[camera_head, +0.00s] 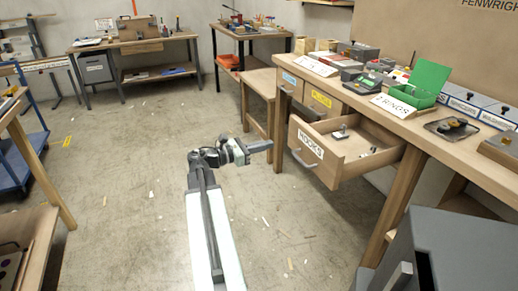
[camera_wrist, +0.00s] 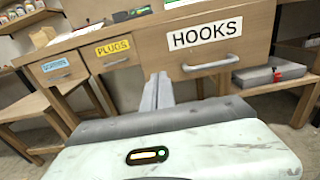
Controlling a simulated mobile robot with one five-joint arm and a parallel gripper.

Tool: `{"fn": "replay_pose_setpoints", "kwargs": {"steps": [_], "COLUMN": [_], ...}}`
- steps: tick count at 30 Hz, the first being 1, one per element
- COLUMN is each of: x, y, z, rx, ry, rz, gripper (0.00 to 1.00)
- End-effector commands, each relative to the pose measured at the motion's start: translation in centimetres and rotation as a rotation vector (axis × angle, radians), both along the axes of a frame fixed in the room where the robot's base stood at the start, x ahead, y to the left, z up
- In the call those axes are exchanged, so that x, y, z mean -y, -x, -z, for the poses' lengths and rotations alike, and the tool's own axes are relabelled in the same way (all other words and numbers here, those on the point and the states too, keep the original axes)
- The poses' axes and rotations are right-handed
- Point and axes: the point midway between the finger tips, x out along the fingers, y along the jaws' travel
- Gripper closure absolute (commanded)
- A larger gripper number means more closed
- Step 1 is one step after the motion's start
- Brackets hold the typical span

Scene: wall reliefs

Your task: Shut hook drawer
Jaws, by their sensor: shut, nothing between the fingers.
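The hook drawer (camera_head: 335,158) is a wooden drawer labelled HOOKS, pulled well out from under the workbench. Its grey bar handle (camera_head: 303,160) is on the front face. A few small metal pieces lie inside it. In the wrist view the drawer front (camera_wrist: 215,45) fills the upper right, with the handle (camera_wrist: 212,63) below the label. My gripper (camera_head: 268,146) is shut and empty, left of the drawer front in the head view. In the wrist view my fingers (camera_wrist: 158,82) point toward the lower left part of the drawer front. I cannot tell whether they touch it.
The PLUGS drawer (camera_head: 322,98) and a blue-labelled drawer (camera_head: 290,79) sit beside it, apparently closed. The workbench top (camera_head: 400,115) holds an open green box (camera_head: 427,82) and signs. A grey cabinet (camera_head: 455,250) stands at lower right. The floor (camera_head: 120,190) at left is open.

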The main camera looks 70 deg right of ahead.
Motion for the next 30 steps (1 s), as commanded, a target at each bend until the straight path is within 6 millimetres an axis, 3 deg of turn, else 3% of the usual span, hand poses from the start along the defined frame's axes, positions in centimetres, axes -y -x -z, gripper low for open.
{"fn": "replay_pose_setpoints", "kwargs": {"steps": [6,12,24,25,30], "x": [3.3,5.2,5.8,4.8,5.8], "y": [3.5,5.5,6.1,6.1,6.0], "z": [0.0,0.0,0.0,0.0,0.0], "rx": [0.001,0.001,0.001,0.001,0.001], "ry": [0.000,0.000,0.000,0.000,0.000], "rz": [0.001,0.000,-0.003,-0.005,-0.007], "gripper": [1.00,1.00,1.00,1.00,1.00]}}
